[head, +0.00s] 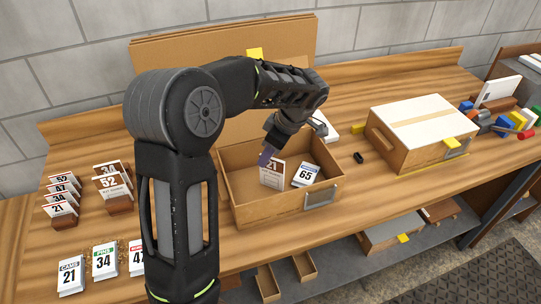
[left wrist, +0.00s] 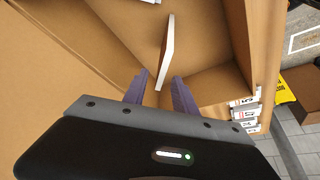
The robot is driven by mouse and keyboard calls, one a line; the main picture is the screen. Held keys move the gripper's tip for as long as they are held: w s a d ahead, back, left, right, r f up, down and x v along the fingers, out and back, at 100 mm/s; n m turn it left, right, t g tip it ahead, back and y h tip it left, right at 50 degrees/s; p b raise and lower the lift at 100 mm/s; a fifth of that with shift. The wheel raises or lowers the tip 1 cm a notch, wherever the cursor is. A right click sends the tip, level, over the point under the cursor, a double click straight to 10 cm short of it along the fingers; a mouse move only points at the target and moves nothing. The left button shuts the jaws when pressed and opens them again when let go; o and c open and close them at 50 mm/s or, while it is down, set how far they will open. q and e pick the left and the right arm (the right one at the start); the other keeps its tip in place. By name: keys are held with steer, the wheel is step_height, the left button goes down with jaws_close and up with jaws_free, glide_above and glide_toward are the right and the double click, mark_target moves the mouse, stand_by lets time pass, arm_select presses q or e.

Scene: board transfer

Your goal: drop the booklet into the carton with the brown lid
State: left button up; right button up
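The open carton (head: 240,212) stands mid-table with its brown lid (head: 170,58) raised behind it. The booklet (head: 271,175), marked 21, is inside the carton, upright and slightly tilted. In the left wrist view the booklet (left wrist: 167,50) shows nearly edge-on, its near end between the fingertips. My left gripper (head: 267,152) is low over the carton, pointing down. Its purple fingers (left wrist: 160,92) are open, with a gap on both sides of the booklet. Whether the booklet's bottom touches the carton floor is hard to tell. My right gripper is not in view.
Another booklet (head: 306,175), marked 65, lies in the carton. A closed box with a white lid (head: 420,118) stands to the right. Several numbered cards stand in holders (head: 62,200) at the left. Coloured blocks (head: 503,123) lie far right. Bare tabletop (head: 375,195) shows right of the carton.

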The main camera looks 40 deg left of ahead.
arm_select(q)
steer(key=b+v, duration=0.1)
steer(key=v, duration=0.7)
steer(key=shift+a, duration=0.1)
steer(key=shift+f, duration=0.1)
stand_by(0.7)
